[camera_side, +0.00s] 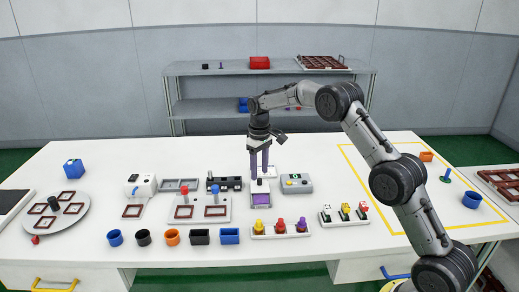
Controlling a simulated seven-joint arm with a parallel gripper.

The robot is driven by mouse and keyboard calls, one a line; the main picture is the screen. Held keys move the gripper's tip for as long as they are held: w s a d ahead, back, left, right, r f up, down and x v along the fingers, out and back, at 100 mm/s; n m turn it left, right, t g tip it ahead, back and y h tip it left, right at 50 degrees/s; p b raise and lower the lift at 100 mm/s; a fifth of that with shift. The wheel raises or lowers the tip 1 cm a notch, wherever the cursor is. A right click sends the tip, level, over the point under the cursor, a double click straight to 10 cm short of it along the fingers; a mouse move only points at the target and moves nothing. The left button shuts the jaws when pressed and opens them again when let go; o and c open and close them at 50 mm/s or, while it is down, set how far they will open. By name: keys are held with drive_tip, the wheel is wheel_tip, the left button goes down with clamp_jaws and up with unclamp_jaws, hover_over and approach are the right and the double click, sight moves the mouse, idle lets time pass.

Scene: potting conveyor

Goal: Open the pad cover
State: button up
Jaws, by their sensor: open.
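My gripper (259,175) points straight down near the middle of the table. Its two purple fingers are apart, and I see nothing held between them. Just below the fingertips is a small white unit with a purple pad face (261,199). A pale part at its back (260,186) may be the pad cover, but it is too small to tell whether it is open or shut. The fingertips are close over this part; I cannot tell whether they touch it. The fingers hide some of what lies behind.
A dark block (230,184) is close left. Red, yellow and purple pieces stand on a white strip (288,235) in front. A shelf (205,68) stands behind the table.

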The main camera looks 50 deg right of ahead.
wheel_tip(320, 180, up, 11)
idle(0.3)
wheel_tip(320, 180, up, 7)
drive_tip(key=t, duration=0.1)
hover_over(259, 179)
drive_tip(key=s+a, duration=0.1)
drive_tip(key=a, duration=0.1)
drive_tip(key=s+a+r+t, duration=0.1)
drive_tip(key=s+a+r, duration=0.2)
drive_tip(key=s+r, duration=0.25)
drive_tip(key=s+a+r+n+t, duration=0.15)
drive_tip(key=s+a+r, duration=0.25)
drive_tip(key=s+r, duration=0.5)
drive_tip(key=s+a+f+t, duration=0.1)
drive_tip(key=s+a+f, duration=0.15)
drive_tip(key=s, duration=0.65)
drive_tip(key=s+a+f+t, duration=0.1)
drive_tip(key=s+f, duration=0.3)
drive_tip(key=s, duration=0.4)
drive_tip(key=s+f+m, duration=0.1)
drive_tip(key=s+f, duration=0.5)
drive_tip(key=f, duration=0.4)
drive_tip(key=shift+s+a+f, duration=0.15)
drive_tip(key=shift+s+a, duration=0.1)
drive_tip(key=shift+s, duration=0.15)
